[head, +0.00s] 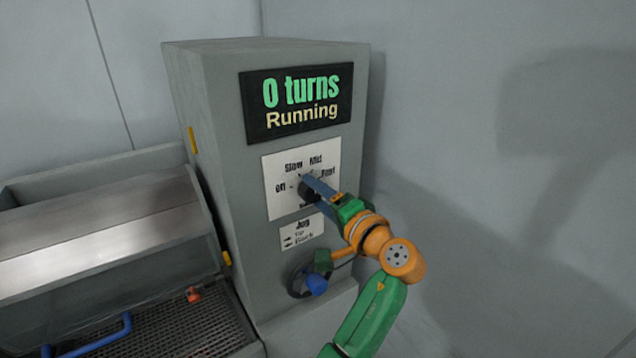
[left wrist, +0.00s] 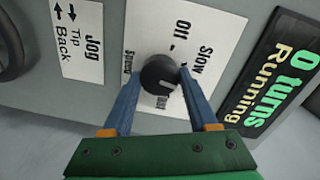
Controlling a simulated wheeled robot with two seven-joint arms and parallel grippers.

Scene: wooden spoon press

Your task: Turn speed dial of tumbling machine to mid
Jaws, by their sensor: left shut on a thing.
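The speed dial is a black round knob (head: 308,189) on a white label plate (head: 275,205) on the grey machine's front. In the head view, Off, Slow, Mid and Fast are printed around it. In the left wrist view the knob (left wrist: 160,73) sits between the blue fingers of my left gripper (left wrist: 158,82), with one finger on each side. My left gripper (head: 314,188) is shut on the knob and partly hides it in the head view. The setting its pointer marks cannot be made out.
A dark display (head: 297,103) reads "0 turns" and "Running". A Jog plate (head: 302,232) is below the dial. A dark ring (head: 296,280) sits lower, partly covered by green and blue parts. A metal-covered trough (head: 100,235) with a blue handle (head: 100,337) stands left.

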